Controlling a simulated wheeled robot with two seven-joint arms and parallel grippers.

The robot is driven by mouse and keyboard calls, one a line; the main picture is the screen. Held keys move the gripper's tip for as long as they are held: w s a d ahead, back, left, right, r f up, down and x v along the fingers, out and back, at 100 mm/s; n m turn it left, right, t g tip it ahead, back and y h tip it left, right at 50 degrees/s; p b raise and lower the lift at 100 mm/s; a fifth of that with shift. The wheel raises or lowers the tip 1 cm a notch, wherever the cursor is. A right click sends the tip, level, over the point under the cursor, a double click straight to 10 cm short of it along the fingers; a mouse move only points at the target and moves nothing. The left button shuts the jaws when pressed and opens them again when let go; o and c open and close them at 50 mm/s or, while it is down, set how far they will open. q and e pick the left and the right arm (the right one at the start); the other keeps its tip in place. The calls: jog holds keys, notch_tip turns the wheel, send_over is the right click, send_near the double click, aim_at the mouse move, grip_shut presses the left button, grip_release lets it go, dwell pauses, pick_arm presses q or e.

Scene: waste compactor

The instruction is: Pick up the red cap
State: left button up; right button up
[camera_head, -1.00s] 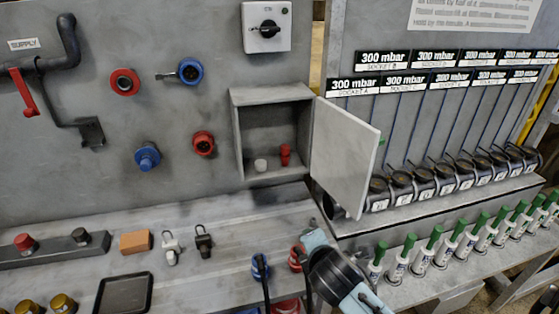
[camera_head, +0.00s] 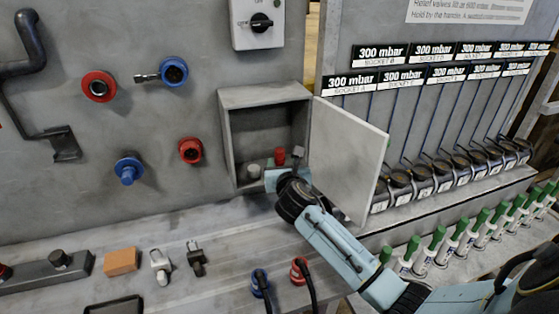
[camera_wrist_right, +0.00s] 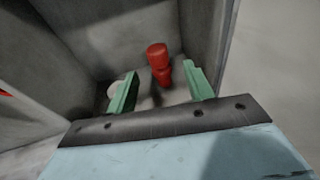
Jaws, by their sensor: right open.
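The red cap (camera_head: 280,156) stands upright inside the open grey wall cabinet (camera_head: 226,140), towards its right side. It also shows in the right wrist view (camera_wrist_right: 158,62), ahead of and between the fingers. My right gripper (camera_wrist_right: 160,88) is open and empty at the cabinet's mouth, its two green fingers apart on either side of the line to the cap. In the head view my right gripper (camera_head: 286,168) hides the cap's lower part. My left gripper is not in view.
A white-grey cap (camera_head: 253,171) stands left of the red cap, and shows near the left finger (camera_wrist_right: 113,89). The cabinet door (camera_head: 345,160) is swung open to the right, close beside my right arm. Cabinet walls bound the space.

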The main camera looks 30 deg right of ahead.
aim_at(281, 156)
jog(key=shift+b+x, duration=0.4)
jog(key=shift+x, duration=2.65)
jog(key=shift+r, duration=0.1)
jog(key=shift+c, duration=0.2)
jog(key=c, duration=1)
jog(key=shift+r, duration=0.1)
